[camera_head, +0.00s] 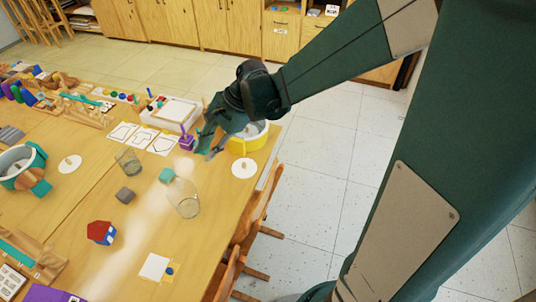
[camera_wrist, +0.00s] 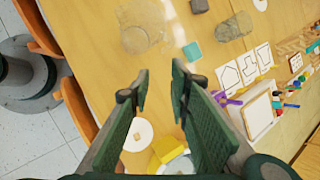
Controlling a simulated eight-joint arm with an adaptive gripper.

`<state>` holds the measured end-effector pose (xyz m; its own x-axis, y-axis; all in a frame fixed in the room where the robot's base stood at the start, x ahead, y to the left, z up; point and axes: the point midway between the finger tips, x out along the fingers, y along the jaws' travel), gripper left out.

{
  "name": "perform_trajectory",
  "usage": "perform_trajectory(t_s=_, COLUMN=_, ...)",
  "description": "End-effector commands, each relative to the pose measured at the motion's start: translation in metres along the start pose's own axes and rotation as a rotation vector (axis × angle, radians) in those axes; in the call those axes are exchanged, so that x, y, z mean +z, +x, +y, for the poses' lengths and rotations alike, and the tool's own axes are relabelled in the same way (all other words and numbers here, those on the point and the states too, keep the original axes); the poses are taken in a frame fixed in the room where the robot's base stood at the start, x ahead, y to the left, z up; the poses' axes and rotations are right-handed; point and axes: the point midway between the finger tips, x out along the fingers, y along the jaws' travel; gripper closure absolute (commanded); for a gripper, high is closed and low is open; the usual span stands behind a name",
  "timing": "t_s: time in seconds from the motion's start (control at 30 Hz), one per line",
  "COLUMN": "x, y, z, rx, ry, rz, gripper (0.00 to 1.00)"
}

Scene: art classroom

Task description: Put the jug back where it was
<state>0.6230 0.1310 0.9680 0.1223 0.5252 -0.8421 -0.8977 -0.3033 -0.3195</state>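Two clear glass vessels stand on the wooden table. The larger one (camera_head: 184,198) is nearer the chair-side edge and also shows in the wrist view (camera_wrist: 141,28). The smaller one (camera_head: 128,160) is farther left and shows at the top right of the wrist view (camera_wrist: 235,27). I cannot tell for certain which is the jug. My gripper (camera_head: 206,152) hangs over the table beside a yellow and white round pot (camera_head: 246,143). In the wrist view my gripper (camera_wrist: 160,72) has its fingers apart with nothing between them. It is apart from both glass vessels.
A white disc (camera_head: 244,168) lies near the table edge. A teal block (camera_head: 166,175), a grey block (camera_head: 125,195) and a small red-roofed house (camera_head: 102,232) stand around the glass. Shape cards (camera_head: 143,138) and a purple object (camera_head: 186,143) are near my gripper. Chairs (camera_head: 237,250) line the edge.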

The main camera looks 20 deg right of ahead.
Motion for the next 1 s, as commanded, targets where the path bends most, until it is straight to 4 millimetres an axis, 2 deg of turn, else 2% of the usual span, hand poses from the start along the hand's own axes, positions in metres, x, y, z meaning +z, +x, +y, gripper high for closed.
perform_trajectory(t_s=0.4, x=0.011, y=-0.049, z=0.032, rx=-0.022, ry=-0.263, rz=0.16, gripper=0.8)
perform_trajectory(t_s=1.0, x=0.019, y=-0.109, z=0.086, rx=0.007, ry=-0.661, rz=0.394, gripper=0.8)
